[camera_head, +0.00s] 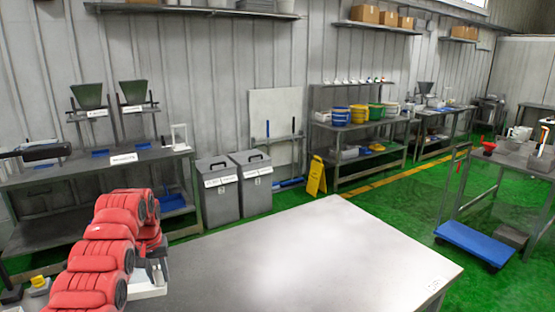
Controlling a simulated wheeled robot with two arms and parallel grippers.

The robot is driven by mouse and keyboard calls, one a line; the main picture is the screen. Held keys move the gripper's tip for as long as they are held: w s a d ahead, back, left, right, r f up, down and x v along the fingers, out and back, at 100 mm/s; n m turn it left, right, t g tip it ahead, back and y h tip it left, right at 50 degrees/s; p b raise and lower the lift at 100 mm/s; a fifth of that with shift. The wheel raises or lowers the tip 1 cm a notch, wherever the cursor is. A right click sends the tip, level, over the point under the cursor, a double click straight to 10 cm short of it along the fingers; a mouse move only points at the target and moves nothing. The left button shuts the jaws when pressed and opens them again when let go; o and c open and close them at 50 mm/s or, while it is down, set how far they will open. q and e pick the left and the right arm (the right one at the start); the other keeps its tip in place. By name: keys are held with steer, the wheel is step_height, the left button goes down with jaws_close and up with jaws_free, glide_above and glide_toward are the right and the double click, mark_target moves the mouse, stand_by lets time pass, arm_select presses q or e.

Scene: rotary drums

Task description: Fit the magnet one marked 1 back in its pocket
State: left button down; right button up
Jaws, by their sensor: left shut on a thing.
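My left gripper (156,268) is at the lower left, at the end of my red arm and beside the left edge of the near table (300,250). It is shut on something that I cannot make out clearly. A pale grey-white piece (148,289) shows just below the gripper, and I cannot tell whether it is held or stands there. I cannot pick out the magnet marked 1 or its pocket. My arm hides part of this area. My right gripper is not in view.
The near table top is bare. Two grey lidded bins (233,184) and a yellow floor sign (316,177) stand behind it. A bench with two green hoppers (88,96) is at the left. A blue platform (474,242) sits low at the right.

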arm_select(q)
steer(key=s+d+r+m, duration=0.1)
steer(key=s+d+m, duration=0.2)
steer(key=d, duration=1.2)
steer(key=shift+s+d+r, duration=0.2)
steer(key=shift+s+d, duration=0.15)
steer(key=shift+s, duration=0.25)
